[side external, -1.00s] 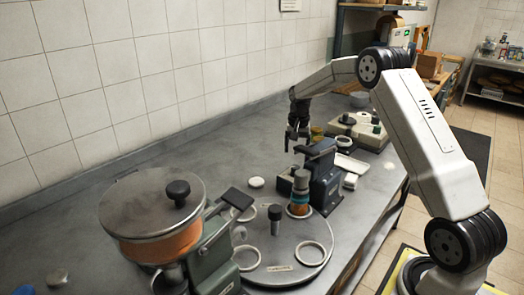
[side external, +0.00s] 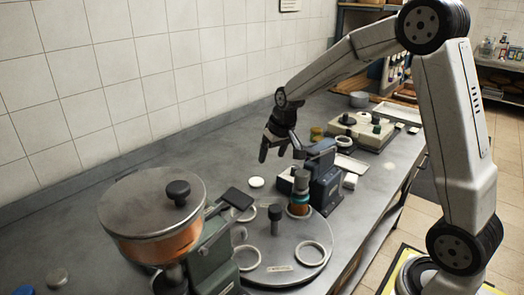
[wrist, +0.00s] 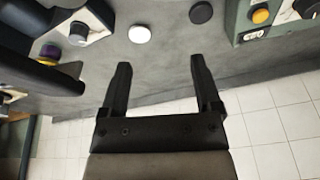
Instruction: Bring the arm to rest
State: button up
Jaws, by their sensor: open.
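My gripper (side external: 279,152) is above the grey worktop (side external: 160,150), behind the dark blue machine (side external: 322,172). In the wrist view its two black fingers (wrist: 158,85) are spread apart with nothing between them. My gripper points downward at a tilt and is clear of the machine and the worktop, as far as I can tell. A jar (side external: 299,194) with a grey top and orange contents stands in a ring on the round turntable (side external: 292,262).
A large hopper with a lid (side external: 150,215) stands at front left. A white disc (side external: 256,182) lies on the worktop, also in the wrist view (wrist: 139,34). A beige device (side external: 362,130) sits farther back. The tiled wall (side external: 140,70) borders the worktop.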

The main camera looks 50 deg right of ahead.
jog(key=shift+n, duration=0.7)
jog(key=s+a, duration=0.2)
jog(key=s+a+f, duration=0.1)
jog(key=s+a, duration=0.1)
jog(key=s, duration=0.1)
jog(key=s+a+f, duration=0.1)
jog(key=s+a, duration=0.1)
jog(key=shift+s+f, duration=0.15)
jog(key=shift+s, duration=0.15)
jog(key=s+a+f+n, duration=0.1)
jog(key=s+a+f, duration=0.2)
jog(key=s, duration=0.7)
jog(key=shift+s+a+f+n+g, duration=0.15)
jog(key=shift+s+a+n+g, duration=0.2)
jog(key=shift+a, duration=0.5)
